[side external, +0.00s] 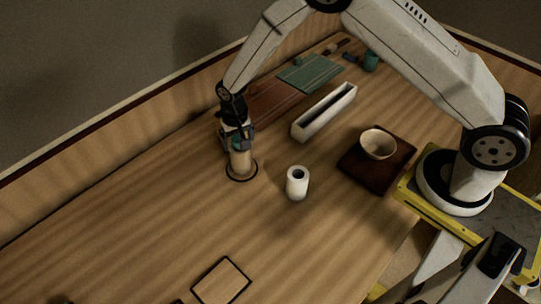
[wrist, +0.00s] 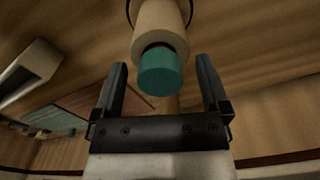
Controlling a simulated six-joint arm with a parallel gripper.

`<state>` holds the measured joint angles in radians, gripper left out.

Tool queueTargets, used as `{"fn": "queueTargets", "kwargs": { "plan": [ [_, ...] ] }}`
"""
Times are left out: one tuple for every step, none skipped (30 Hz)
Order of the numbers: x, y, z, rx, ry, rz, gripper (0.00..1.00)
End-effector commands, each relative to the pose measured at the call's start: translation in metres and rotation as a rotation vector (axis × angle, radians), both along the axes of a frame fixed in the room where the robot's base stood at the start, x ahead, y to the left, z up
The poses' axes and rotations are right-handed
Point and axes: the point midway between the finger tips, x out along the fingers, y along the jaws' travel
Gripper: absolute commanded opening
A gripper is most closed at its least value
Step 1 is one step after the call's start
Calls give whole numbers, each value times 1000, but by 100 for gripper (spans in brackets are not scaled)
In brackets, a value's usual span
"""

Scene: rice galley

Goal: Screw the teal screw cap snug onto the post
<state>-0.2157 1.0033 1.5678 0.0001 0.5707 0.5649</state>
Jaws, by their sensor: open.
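The teal screw cap (wrist: 160,74) sits at the top end of the pale post (wrist: 160,27) in the wrist view. A narrow dark band shows between the cap and the post's body; I cannot tell how tight the cap is. My gripper (wrist: 162,64) is open, with one finger on each side of the cap and a visible gap to both. In the side external view, the post (side external: 240,164) stands upright on the table in a dark ring, with my gripper (side external: 238,144) pointing down right above it. The cap is mostly hidden there by the gripper.
A white hollow cylinder (side external: 297,188) stands right of the post. A long pale trough (side external: 325,113), a dark tray (side external: 375,178) with a bowl (side external: 378,146), mats (side external: 311,73) and a teal cup (side external: 371,61) lie farther off. A dark-edged square (side external: 221,281) lies in front.

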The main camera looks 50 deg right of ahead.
Motion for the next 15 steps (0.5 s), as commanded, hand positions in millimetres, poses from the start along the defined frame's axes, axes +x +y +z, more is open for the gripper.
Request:
{"fn": "queueTargets", "kwargs": {
  "plan": [
    [0, 0, 0, 0, 0, 0, 92],
    [0, 0, 0, 0, 0, 0, 83],
    [0, 0, 0, 0, 0, 1, 70],
    [0, 0, 0, 0, 0, 1, 60],
    [0, 0, 0, 0, 0, 1, 51],
    [0, 0, 0, 0, 0, 1, 38],
    [0, 0, 0, 0, 0, 1, 29],
    [0, 0, 0, 0, 0, 1, 19],
    [0, 0, 0, 0, 0, 1, 6],
    [0, 0, 0, 0, 0, 1, 0],
    [0, 0, 0, 0, 0, 1, 0],
    [0, 0, 0, 0, 0, 1, 0],
    [0, 0, 0, 0, 0, 1, 0],
    [0, 0, 0, 0, 0, 0, 0],
    [0, 0, 0, 0, 0, -2, 0]
  ]
}}
